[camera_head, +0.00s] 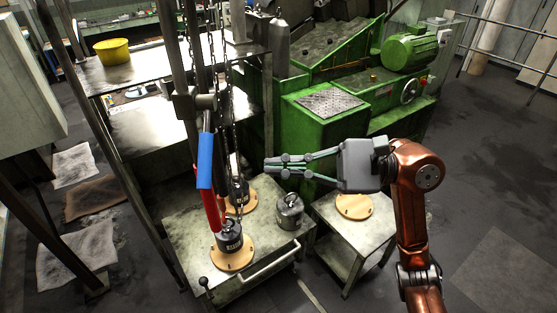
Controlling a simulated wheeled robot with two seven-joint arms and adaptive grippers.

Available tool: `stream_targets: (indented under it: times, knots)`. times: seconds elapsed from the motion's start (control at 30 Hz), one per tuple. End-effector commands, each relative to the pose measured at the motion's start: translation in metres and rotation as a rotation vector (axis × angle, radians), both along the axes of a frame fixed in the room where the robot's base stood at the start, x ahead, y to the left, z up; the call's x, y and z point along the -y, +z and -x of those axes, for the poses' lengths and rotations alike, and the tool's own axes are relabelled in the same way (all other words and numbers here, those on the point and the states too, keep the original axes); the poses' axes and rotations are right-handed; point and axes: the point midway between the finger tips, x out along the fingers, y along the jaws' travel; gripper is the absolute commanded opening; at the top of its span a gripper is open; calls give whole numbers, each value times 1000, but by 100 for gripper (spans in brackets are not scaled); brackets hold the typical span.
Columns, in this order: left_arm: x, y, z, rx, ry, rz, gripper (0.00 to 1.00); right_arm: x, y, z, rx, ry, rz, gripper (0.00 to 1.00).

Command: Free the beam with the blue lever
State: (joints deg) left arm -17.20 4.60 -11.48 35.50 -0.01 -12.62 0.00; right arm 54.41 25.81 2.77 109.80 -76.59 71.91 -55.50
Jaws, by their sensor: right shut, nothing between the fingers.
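The blue lever (205,160) hangs upright at the centre left, beside a dark post. A red lever (212,205) shows just below it. The beam is hard to make out; a dark vertical post with a clamp (193,103) and chains stands by the levers. My right gripper (273,167) comes in from the right, shut and empty, its fingertips pointing left. In the picture it is a little to the right of the blue lever and apart from it. My left gripper is not in view.
A cart (185,225) below carries dark weights (229,236) on wooden discs and a loose weight (289,211). A small stand (325,208) with a wooden disc is to its right. A green machine (335,120) stands behind. A yellow bowl (113,51) sits on the bench.

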Motion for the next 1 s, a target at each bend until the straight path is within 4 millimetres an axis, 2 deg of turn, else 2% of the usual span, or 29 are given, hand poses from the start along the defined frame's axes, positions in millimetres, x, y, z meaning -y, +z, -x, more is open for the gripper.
stream_targets:
  times: [0.27, 1.0]
  knots:
    - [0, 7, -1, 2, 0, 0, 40, -18, 2, 5, 40, -3, 21, 0]
    - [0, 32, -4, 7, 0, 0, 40, -102, 3, 3, 35, -2, 17, 0]
